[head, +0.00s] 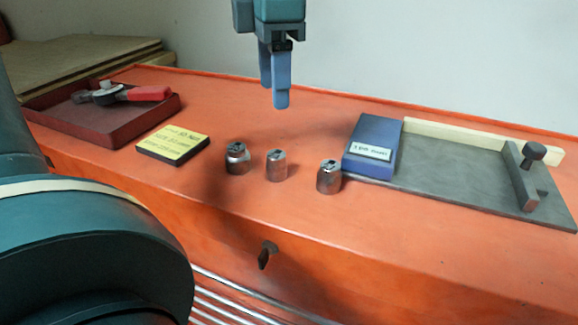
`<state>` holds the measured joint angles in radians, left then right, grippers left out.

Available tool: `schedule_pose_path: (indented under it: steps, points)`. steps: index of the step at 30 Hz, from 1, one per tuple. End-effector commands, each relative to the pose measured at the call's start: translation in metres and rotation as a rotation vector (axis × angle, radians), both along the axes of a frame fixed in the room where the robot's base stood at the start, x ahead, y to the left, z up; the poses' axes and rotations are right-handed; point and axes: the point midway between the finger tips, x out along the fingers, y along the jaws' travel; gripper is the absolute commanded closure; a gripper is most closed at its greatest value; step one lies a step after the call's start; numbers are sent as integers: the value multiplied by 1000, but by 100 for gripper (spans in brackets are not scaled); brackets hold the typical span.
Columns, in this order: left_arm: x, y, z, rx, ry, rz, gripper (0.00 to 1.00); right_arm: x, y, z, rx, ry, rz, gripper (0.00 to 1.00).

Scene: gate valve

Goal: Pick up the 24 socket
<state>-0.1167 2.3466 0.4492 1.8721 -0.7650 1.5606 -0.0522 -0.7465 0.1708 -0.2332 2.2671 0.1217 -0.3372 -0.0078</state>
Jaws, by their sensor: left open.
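Three silver metal sockets stand upright in a loose row on the orange bench top: a left one (237,158), a middle one (276,166) and a right one (329,177). Each has a dark square opening on top. I cannot read any size marks, so I cannot tell which is the 24 socket. My left gripper (274,92) hangs above and behind the sockets with its blue fingers pointing down. It is open and empty, apart from all three sockets. My right gripper is not in view.
A dark red tray (52,121) holds a red-handled ratchet (122,95) at the left. A yellow-topped pad (173,145) lies near it. The bench behind the sockets is clear.

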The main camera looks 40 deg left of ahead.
Motion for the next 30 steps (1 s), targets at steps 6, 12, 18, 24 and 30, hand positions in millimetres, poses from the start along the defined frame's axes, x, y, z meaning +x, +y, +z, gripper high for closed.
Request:
schedule_pose_path:
  steps: [6, 12, 18, 24, 30]
  points:
    - [0, 0, -16, -3, 2, -1, 44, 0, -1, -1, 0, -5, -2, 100]
    - [-1, 0, -55, -4, 4, -2, 44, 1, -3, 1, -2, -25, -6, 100]
    - [0, 0, -78, -4, 1, 1, 44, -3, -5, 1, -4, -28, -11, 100]
    - [-1, -2, -96, -4, 4, 0, 44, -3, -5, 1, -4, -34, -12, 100]
    - [-2, -4, -124, -6, 2, 2, 44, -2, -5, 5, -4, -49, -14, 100]
